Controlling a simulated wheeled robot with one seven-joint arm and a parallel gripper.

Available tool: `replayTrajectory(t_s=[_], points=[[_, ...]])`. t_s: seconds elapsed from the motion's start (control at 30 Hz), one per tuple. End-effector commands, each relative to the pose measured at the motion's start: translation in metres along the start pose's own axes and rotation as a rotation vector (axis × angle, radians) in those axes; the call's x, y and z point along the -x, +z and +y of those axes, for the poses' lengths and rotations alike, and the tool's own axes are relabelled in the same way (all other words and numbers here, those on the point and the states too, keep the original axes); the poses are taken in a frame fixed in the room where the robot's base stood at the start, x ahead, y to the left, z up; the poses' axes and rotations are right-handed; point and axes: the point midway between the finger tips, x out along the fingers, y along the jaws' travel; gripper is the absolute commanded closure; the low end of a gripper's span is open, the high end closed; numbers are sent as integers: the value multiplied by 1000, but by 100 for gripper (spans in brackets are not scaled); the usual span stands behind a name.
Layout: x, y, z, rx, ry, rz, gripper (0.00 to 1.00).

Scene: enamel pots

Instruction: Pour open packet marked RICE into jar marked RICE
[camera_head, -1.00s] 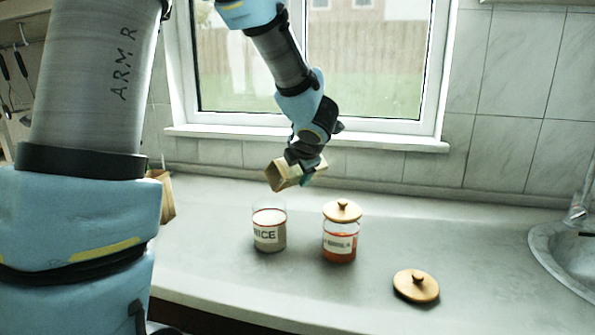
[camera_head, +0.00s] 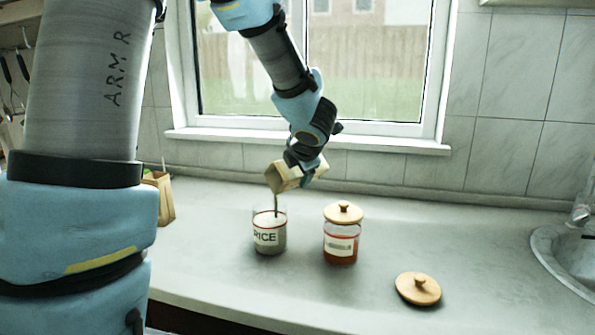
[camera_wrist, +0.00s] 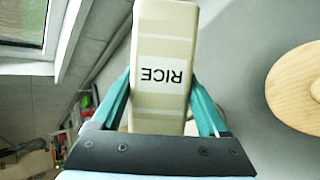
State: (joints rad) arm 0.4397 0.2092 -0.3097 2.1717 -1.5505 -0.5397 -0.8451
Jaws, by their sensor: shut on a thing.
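My gripper (camera_head: 307,174) is shut on the tan packet (camera_head: 282,176), tilted with its open end down to the left above the glass jar marked RICE (camera_head: 270,238). A thin dark stream runs from the packet's mouth into the jar. The jar stands open on the counter and holds pale contents, nearly up to the red line. In the wrist view the packet (camera_wrist: 165,40) sits between my two teal fingers (camera_wrist: 163,100), its RICE label upside down.
A lidded jar with orange-red contents (camera_head: 341,245) stands just right of the RICE jar. A loose wooden lid (camera_head: 418,288) lies to its right. Another tan packet (camera_head: 164,197) stands at left by my arm. The sink (camera_head: 568,250) is at far right.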

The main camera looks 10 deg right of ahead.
Motion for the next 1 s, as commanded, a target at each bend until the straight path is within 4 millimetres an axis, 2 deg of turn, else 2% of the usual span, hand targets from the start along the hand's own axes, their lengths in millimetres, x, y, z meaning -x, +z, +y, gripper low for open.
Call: replayTrajectory(t_s=[1.0], points=[[5,3,7,-110,-45,120,100]])
